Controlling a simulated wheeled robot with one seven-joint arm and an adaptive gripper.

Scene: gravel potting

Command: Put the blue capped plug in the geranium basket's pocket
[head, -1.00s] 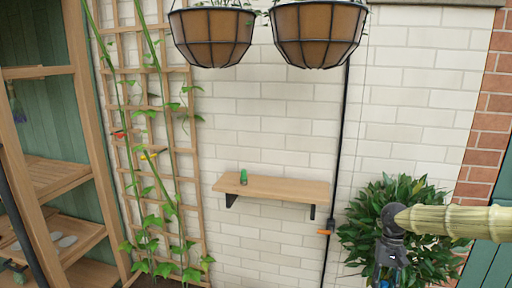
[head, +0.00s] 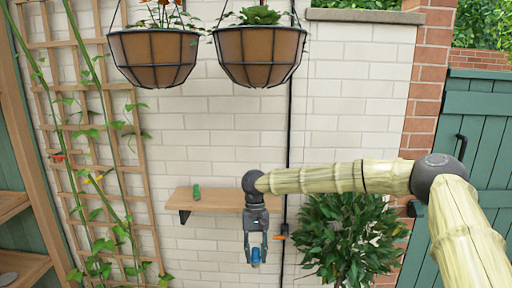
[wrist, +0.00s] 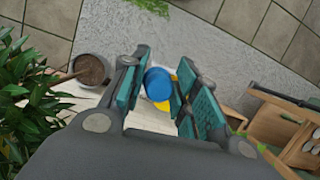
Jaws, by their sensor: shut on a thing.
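My gripper (head: 256,250) points down in front of the wall, right of and below the shelf's middle, and is shut on the blue capped plug (head: 255,257). In the wrist view the plug's round blue cap (wrist: 158,84) sits between the teal finger pads; its lower body is hidden. The geranium basket (head: 153,58) appears to be the left hanging one, a brown liner in a black wire frame, with orange-red flowers at its top. It hangs well above and left of my gripper. Its pocket cannot be made out from here.
A second hanging basket (head: 258,57) with green leaves is close on the right. A wooden shelf (head: 223,199) holds a small green object (head: 196,193). A trellis (head: 88,130) stands left, a black pipe (head: 288,130) runs down the wall, and a bushy plant (head: 350,240) stands right.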

